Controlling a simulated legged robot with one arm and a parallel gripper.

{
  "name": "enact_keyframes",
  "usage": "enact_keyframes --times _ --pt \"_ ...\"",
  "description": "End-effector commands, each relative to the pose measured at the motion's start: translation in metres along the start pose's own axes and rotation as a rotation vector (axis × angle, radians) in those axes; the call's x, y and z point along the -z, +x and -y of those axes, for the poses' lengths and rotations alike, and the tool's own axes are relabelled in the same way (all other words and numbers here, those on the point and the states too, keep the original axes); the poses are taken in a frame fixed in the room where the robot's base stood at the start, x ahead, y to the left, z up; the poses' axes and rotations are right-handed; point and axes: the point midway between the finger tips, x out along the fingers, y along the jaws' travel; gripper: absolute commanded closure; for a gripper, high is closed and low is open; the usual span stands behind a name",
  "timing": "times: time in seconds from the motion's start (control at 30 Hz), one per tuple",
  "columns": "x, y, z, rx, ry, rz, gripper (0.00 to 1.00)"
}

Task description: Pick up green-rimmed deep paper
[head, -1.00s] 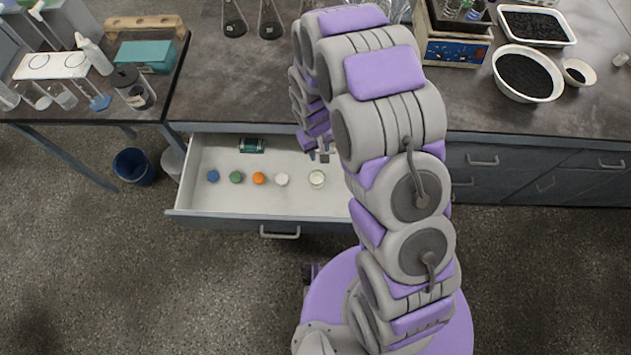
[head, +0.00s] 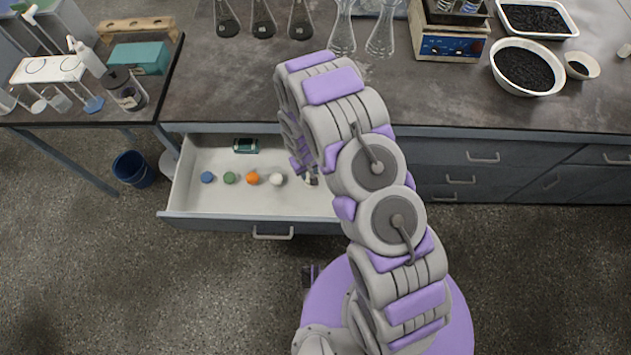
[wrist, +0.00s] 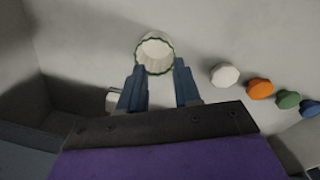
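The green-rimmed deep paper (wrist: 155,54) is a small round white cup with a fluted green rim. It stands in the open drawer (head: 230,212), at the right end of a row of small items. My gripper (wrist: 158,68) is open, its two blue fingers pointing at the cup, one on each side of its near edge. I cannot tell whether the fingers touch it. In the head view my gripper (head: 308,176) is low over the drawer and mostly hides the cup.
White (wrist: 224,75), orange (wrist: 260,88), green (wrist: 288,100) and blue (head: 207,177) items line up beside the cup. A dark green box (head: 245,145) lies at the drawer's back. The drawer walls surround my gripper; the drawer floor in front of the row is clear.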

Motion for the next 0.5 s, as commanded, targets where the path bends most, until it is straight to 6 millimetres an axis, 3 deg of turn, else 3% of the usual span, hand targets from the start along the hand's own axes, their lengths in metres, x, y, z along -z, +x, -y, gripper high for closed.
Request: enact_keyframes --times 0.03,0.17,0.33,0.5 --pt "0.001 0.01 0.003 -0.003 -0.004 0.002 0.67" --pt "0.001 0.02 0.006 -0.006 -0.005 0.006 0.67" --pt "-0.001 0.032 0.001 0.0 -0.004 0.002 0.67" --pt "-0.005 0.058 -0.004 0.008 -0.001 0.005 0.67"
